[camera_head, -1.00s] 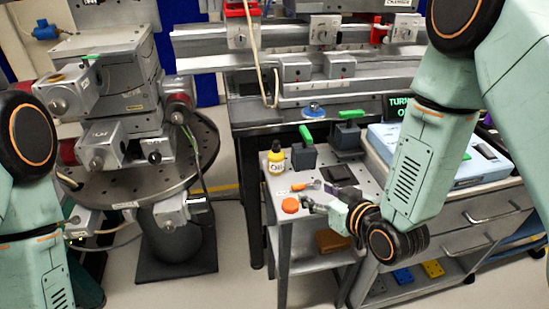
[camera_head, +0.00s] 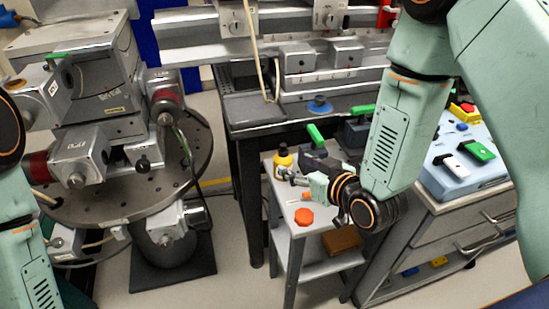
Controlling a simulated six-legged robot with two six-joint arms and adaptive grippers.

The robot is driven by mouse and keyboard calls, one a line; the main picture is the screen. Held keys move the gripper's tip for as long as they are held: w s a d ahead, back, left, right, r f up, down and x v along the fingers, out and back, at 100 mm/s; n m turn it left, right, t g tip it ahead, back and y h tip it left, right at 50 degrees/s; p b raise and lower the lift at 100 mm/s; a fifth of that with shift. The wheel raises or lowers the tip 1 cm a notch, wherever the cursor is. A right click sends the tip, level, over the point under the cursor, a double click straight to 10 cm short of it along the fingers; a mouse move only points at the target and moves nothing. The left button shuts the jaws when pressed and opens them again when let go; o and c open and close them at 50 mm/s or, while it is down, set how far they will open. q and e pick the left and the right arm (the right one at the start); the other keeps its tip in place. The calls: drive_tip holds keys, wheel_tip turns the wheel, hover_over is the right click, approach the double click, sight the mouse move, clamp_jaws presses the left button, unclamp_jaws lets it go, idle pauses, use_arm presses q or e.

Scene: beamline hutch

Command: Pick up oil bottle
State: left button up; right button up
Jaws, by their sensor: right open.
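The oil bottle (camera_head: 283,158), yellow with a black cap, stands upright on the grey cart top near its back left corner. My right gripper (camera_head: 284,174) is open, with its fingers at the lower part of the bottle. The gripper hides the bottle's label and lower body. I cannot tell whether the fingers touch it or stand on both sides of it. My left arm shows at the left edge, but its gripper is out of view.
An orange-red round object (camera_head: 303,217) lies on the cart top near the front. A blue case (camera_head: 450,178) is at right. A brown box (camera_head: 341,241) sits on the lower shelf.

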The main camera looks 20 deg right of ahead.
sight(286, 158)
drive_tip(key=shift+w, duration=0.15)
drive_tip(key=shift+d, duration=0.15)
drive_tip(key=shift+w+d+f, duration=0.1)
drive_tip(key=shift+w, duration=0.05)
drive_tip(key=x, duration=0.2)
drive_tip(key=b+x, duration=0.1)
drive_tip(key=x, duration=0.2)
drive_tip(key=shift+w+a+b, duration=0.25)
drive_tip(key=shift+a+b, duration=0.1)
drive_tip(key=shift+w+a+f, duration=0.1)
drive_tip(key=shift+w, duration=0.3)
drive_tip(key=shift+w+a+f, duration=0.1)
drive_tip(key=shift+w+a, duration=0.05)
drive_tip(key=shift+w, duration=0.1)
drive_tip(key=shift+s, duration=0.1)
drive_tip(key=c, duration=0.9)
drive_tip(key=shift+c, duration=0.9)
